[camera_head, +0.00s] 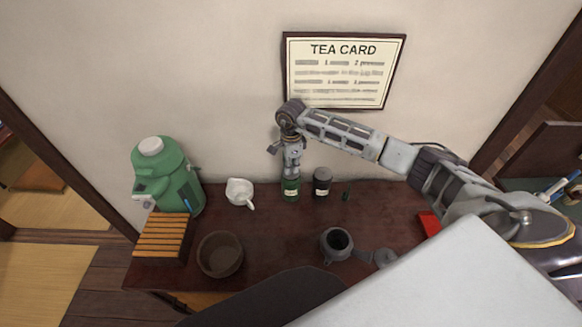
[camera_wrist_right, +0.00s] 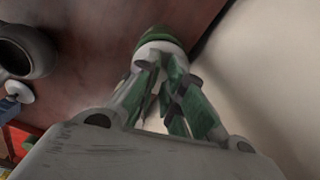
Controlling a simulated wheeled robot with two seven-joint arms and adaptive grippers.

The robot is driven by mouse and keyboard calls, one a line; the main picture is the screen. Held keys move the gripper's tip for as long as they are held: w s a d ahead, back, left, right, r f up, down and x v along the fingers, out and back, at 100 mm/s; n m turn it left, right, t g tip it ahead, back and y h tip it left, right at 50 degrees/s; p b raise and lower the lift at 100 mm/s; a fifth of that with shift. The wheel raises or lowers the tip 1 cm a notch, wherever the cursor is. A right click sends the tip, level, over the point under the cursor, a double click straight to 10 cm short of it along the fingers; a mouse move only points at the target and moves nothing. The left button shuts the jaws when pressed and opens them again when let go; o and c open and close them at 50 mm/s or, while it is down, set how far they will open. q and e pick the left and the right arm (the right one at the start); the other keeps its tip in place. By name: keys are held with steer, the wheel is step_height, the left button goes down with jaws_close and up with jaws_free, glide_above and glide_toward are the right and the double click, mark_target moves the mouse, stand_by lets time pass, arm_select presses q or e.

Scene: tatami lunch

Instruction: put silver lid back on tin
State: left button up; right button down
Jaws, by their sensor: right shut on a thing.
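The green tin (camera_head: 291,189) with a pale label stands upright at the back of the dark table, near the wall. My right gripper (camera_head: 291,172) points down right above it, its fingertips at the tin's top. In the right wrist view my right gripper (camera_wrist_right: 165,85) is shut, and the green tin (camera_wrist_right: 160,36) shows just past the fingers. The silver lid appears to be between the fingers, mostly hidden; I cannot tell whether it is seated on the tin. My left gripper is not in view.
A white pitcher (camera_head: 240,192) is left. A brown bowl (camera_head: 220,254), grey pot (camera_head: 336,244) and green dispenser (camera_head: 166,178) stand around.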

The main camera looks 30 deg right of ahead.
steer(key=shift+f+b, duration=0.25)
steer(key=shift+b, duration=0.05)
stand_by(0.9)
steer(key=c, duration=1.5)
jaws_free()
steer(key=shift+o, duration=0.2)
steer(key=o, duration=0.4)
steer(key=shift+r, duration=0.1)
steer(key=shift+r+p, duration=1.7)
steer(key=shift+r, duration=1.75)
steer(key=shift+f, duration=0.1)
